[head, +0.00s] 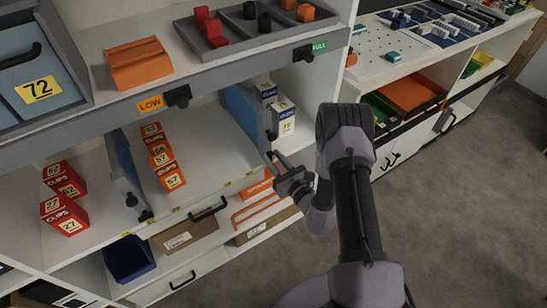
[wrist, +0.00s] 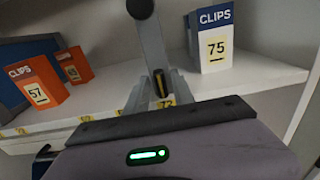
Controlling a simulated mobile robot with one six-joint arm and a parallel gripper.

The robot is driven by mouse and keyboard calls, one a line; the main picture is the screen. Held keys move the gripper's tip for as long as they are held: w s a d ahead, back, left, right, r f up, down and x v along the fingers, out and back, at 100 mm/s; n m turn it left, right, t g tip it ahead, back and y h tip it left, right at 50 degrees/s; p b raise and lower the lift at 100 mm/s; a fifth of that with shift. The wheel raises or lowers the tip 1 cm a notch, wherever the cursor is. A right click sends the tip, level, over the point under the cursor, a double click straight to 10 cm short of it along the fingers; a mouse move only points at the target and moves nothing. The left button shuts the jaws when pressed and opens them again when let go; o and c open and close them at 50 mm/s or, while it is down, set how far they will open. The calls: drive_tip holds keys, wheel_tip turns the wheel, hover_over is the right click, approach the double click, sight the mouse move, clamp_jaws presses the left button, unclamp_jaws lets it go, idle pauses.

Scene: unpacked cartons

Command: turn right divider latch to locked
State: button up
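The right divider (head: 244,112) is a blue upright panel on the middle shelf. A dark round knob (head: 271,134) is on its front end, and the knob also shows at the top of the wrist view (wrist: 140,7). My gripper (head: 278,160) is at the lower front of this divider. In the wrist view, its two grey fingers (wrist: 160,92) stand apart, with a small dark and yellow piece (wrist: 160,82), perhaps the latch, between them. Whether they touch it is unclear. The latch's setting cannot be read. The left divider (head: 123,165) has dark knobs at its front.
Orange clip boxes (head: 160,155) stand between the dividers. Blue and white clip boxes, one marked 75 (wrist: 212,40), stand right of the right divider. Red boxes (head: 62,210) are at left. The floor at right is clear.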

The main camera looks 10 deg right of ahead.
clamp_jaws()
drive_tip(key=shift+r+m, duration=0.1)
drive_tip(key=shift+m, duration=0.2)
drive_tip(key=m+p, duration=0.1)
drive_tip(key=m, duration=0.2)
drive_tip(key=m+p, duration=0.1)
drive_tip(key=m, duration=0.3)
drive_tip(key=shift+w+d+m+p, duration=0.1)
drive_tip(key=shift+d+m+p, duration=0.05)
drive_tip(key=shift+m+p, duration=0.15)
drive_tip(key=m+p, duration=0.1)
drive_tip(key=m, duration=0.8)
drive_tip(key=shift+d+f, duration=0.1)
drive_tip(key=shift+f, duration=0.1)
drive_tip(key=shift+m, duration=0.5)
